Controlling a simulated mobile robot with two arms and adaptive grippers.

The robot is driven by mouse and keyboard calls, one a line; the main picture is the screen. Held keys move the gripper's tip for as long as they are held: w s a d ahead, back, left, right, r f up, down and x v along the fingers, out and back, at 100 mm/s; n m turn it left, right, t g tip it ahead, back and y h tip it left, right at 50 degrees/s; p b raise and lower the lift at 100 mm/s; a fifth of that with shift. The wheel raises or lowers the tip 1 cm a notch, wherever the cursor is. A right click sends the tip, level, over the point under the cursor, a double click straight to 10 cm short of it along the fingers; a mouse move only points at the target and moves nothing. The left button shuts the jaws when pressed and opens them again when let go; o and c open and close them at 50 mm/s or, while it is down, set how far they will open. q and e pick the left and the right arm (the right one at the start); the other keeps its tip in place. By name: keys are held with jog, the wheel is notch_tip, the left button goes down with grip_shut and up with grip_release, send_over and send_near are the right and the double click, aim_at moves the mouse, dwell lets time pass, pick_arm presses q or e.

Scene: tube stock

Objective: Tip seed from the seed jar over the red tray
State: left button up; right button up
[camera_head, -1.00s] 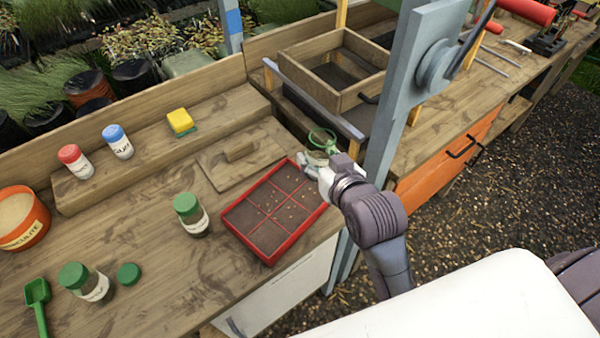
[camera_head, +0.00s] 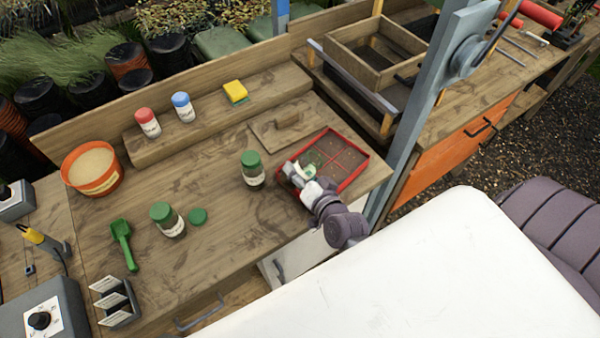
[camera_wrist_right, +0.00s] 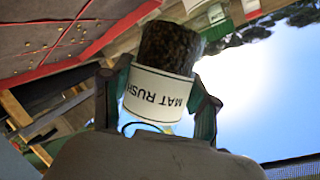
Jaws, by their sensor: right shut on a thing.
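The red tray (camera_head: 355,174) lies on the bench near its front right edge, split by red dividers over dark soil. Small pale specks dot the soil, also seen in the right wrist view (camera_wrist_right: 100,42). My right gripper (camera_head: 298,172) is at the tray's left side and covers part of it. It is shut around a clear jar (camera_wrist_right: 158,92) with a white label reading "MAT RUSH". Dark seed fills the jar's end away from the palm. The jar appears tipped over; its exact angle and any falling seed cannot be told. My left gripper is not in view.
Two green-lidded jars (camera_head: 252,172) (camera_head: 168,222), a loose green lid (camera_head: 197,216) and a green scoop (camera_head: 122,240) stand or lie left of the tray. A wooden board (camera_head: 280,125) lies behind it. A grey post (camera_head: 420,110) rises at the right.

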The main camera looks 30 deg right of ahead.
aim_at(290, 183)
jog(key=m+b, duration=0.1)
jog(key=b, duration=0.1)
jog(key=a+f+m+b, duration=0.1)
jog(key=b, duration=0.2)
jog(key=shift+w+a+f+t+y, duration=0.15)
jog(key=shift+a+f+t+y, duration=0.15)
jog(key=shift+t+y, duration=0.1)
jog(key=f+m+b, duration=0.1)
jog(key=b, duration=0.3)
jog(key=shift+w+a+f+m+t+y, duration=0.1)
jog(key=shift+a+f+m+t+y, duration=0.2)
jog(key=shift+f+m+t, duration=0.1)
jog(key=shift+w+a+f+m+t+b, duration=0.1)
jog(key=shift+a+f+m+t+b, duration=0.15)
jog(key=shift+m+b, duration=0.65)
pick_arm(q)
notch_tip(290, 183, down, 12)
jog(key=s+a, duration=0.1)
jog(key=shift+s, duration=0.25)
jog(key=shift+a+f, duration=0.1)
pick_arm(e)
jog(key=shift+d, duration=0.1)
jog(key=shift+w+d, duration=0.35)
